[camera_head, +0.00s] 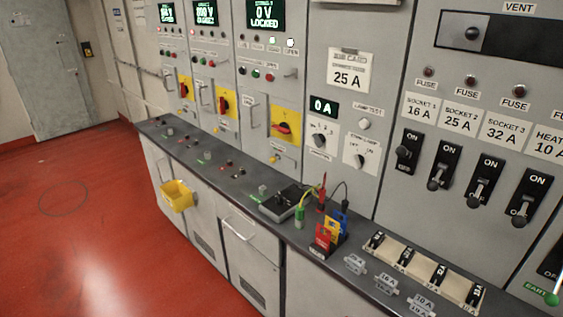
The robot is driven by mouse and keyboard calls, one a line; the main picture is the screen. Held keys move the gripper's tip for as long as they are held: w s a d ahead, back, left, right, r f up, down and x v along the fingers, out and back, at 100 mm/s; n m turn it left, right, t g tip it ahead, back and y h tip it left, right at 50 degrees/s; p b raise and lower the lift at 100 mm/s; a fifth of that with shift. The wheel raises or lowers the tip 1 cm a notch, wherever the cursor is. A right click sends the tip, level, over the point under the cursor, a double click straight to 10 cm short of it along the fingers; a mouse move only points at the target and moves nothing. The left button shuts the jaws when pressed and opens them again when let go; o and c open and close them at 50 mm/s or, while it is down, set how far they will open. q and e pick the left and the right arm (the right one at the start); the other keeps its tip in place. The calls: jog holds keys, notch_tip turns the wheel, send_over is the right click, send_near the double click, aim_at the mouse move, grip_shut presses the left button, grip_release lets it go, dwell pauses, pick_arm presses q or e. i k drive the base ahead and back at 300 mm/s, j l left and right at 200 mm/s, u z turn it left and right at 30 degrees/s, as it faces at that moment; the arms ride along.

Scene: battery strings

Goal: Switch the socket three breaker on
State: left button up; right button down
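The socket three breaker (487,176) is a black toggle switch on the grey panel at the right. It sits below and slightly left of the white "SOCKET 3 32 A" label (504,133). Its lever (476,198) points down, and the word ON shows uncovered above it. Neither of my grippers is in view, and nothing touches the breaker.
The socket 1 breaker (409,148) has its lever higher than the others. The socket 2 breaker (444,163) and heater breaker (529,193) have levers down. A dark counter (240,182) below carries plugs, tags and a fuse tray (402,262). Red floor (90,210) lies open at left.

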aim_at(473, 202)
jog(key=z, duration=1.35)
jog(key=i+j+u, duration=0.2)
jog(key=u, duration=0.2)
jog(key=i+j+u, duration=0.2)
jog(key=u, duration=0.15)
